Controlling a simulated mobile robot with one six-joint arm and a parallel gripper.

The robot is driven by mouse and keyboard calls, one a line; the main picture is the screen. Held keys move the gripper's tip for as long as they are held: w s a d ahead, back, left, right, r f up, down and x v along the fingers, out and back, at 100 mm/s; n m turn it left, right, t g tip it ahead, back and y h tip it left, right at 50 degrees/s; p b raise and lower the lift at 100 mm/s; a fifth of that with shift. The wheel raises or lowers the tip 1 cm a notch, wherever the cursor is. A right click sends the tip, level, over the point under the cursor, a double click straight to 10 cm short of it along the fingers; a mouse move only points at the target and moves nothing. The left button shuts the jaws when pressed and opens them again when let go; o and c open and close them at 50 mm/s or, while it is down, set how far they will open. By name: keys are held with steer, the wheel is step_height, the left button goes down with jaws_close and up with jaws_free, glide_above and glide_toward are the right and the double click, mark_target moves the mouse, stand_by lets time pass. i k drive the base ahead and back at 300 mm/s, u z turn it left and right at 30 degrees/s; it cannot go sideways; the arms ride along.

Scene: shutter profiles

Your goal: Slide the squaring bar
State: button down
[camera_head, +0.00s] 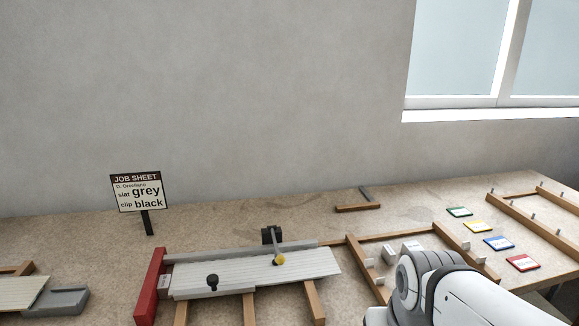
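A jig stands at the front middle of the bench, with a light grey ribbed slat (308,264) lying lengthwise in it. A pale bar (190,294) with an upright black knob (212,281) lies along the slat's front left; I take it as the squaring bar, but cannot be sure. A red end block (150,287) stands at the jig's left end. A black clamp (271,236) with a lever and a yellow tip (279,260) reaches over the slat from behind. My white arm comes in at the lower right; my gripper is not in view.
A job sheet sign (139,192) reads slat grey, clip black. A wooden frame (358,259) with white blocks is right of the jig, partly behind my arm. Coloured cards (498,243) lie farther right. A grey tray (68,301) is at left. A small square (358,208) lies behind.

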mark_target(212, 280)
steer(key=z, duration=0.85)
steer(key=k, duration=0.85)
steer(key=u, duration=0.75)
steer(key=i, duration=1)
steer(key=u, duration=0.1)
